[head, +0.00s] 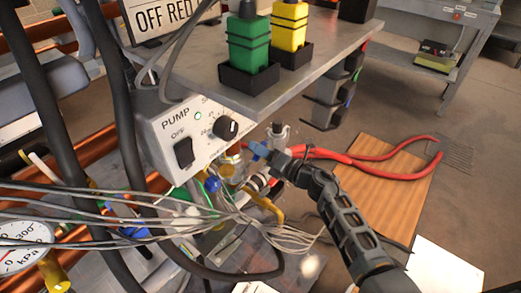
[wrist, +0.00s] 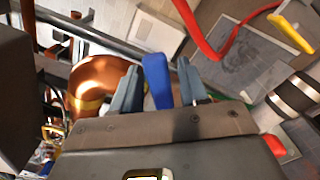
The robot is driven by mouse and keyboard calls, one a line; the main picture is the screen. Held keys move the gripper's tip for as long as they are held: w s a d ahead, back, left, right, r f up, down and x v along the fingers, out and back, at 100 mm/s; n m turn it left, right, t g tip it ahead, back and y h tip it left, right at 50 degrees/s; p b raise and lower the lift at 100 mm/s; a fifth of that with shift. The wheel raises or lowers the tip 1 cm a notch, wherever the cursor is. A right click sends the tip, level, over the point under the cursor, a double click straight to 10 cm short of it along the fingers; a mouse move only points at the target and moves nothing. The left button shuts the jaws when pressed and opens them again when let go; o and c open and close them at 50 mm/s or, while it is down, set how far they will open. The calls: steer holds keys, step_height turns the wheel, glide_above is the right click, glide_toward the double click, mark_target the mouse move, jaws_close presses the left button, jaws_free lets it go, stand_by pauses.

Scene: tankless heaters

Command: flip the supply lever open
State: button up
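A blue lever handle (wrist: 157,80) stands between the two fingers of my gripper (wrist: 160,88) in the wrist view. Gaps show on both sides of the handle, so the fingers are open around it and do not visibly grip it. In the head view the blue handle (head: 257,149) shows at the tip of my gripper (head: 270,156), just right of the pump box and below the grey shelf. The lever's valve body and pivot are mostly hidden by the gripper and nearby fittings. A copper pipe (wrist: 98,78) lies behind the left finger in the wrist view.
The pump box (head: 190,135), with switch and knob, is left of my gripper. Grey wires (head: 150,215) and a gauge (head: 22,245) are lower left.

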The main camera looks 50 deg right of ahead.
steer(key=shift+o, duration=0.3)
steer(key=s, duration=0.7)
steer(key=shift+s+d, duration=0.15)
steer(key=shift+s, duration=0.25)
steer(key=shift+c, duration=0.5)
